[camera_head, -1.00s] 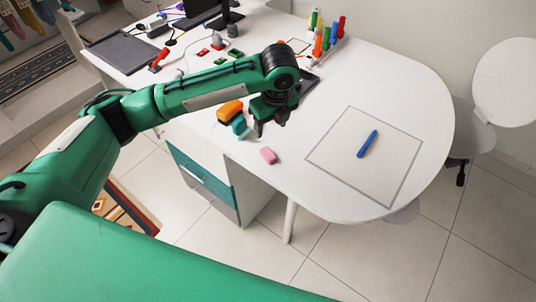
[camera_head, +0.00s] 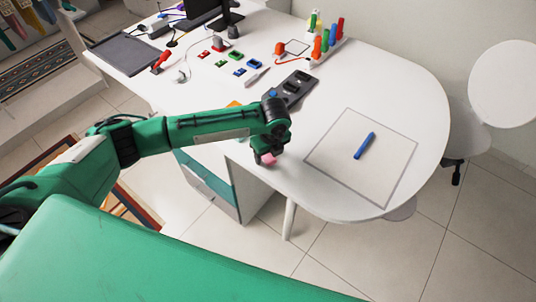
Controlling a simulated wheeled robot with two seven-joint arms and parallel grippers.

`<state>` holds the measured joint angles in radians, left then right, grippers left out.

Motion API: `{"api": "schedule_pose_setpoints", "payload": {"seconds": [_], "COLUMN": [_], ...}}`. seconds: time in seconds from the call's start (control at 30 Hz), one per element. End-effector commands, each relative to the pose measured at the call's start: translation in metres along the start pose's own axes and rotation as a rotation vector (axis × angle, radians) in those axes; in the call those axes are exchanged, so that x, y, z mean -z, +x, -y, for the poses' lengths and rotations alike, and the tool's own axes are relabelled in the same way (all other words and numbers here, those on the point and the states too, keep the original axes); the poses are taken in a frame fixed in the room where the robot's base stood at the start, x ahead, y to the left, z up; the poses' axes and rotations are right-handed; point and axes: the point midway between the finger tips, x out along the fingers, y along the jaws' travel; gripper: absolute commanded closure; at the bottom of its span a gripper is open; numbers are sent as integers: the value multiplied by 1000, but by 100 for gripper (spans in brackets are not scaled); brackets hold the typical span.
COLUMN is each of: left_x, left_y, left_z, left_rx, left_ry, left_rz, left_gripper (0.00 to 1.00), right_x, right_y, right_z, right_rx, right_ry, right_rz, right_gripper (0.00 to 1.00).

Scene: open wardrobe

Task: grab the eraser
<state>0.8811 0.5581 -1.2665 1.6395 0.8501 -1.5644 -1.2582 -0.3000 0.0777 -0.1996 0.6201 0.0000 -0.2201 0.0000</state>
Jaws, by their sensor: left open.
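The eraser is most likely the small pink block (camera_head: 270,161) near the front edge of the white table (camera_head: 385,85). It is mostly hidden behind my left gripper (camera_head: 264,160), and only bits of pink show around the fingers. My left gripper is open and points down right at the block. I cannot tell whether the fingers touch it or stand on both sides of it. My right gripper is not in view.
A blue marker (camera_head: 364,146) lies inside a grey outlined square to the right. A dark grey device (camera_head: 294,88) lies behind my gripper. Colored markers (camera_head: 331,36) stand at the back. An orange block (camera_head: 234,104) is partly hidden behind my arm.

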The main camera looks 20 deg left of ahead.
Motion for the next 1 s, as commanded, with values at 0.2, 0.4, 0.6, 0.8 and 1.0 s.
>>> {"api": "schedule_pose_setpoints", "payload": {"seconds": [0.2, 0.4, 0.6, 0.8, 1.0], "left_x": [0, 0, 0, -1, -4], "left_y": [1, 0, 0, -4, -26], "left_z": [0, 0, 0, 0, 1], "left_rx": [1, 1, 1, 1, 4], "left_ry": [0, 0, 0, -1, 0], "left_rz": [0, 0, 0, 0, 1], "left_gripper": [47, 86, 91, 91, 91], "right_x": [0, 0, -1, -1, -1], "right_y": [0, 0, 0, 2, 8], "right_z": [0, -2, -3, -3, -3], "right_rx": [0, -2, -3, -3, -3], "right_ry": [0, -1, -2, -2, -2], "right_rz": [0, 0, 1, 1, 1], "right_gripper": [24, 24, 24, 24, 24]}}
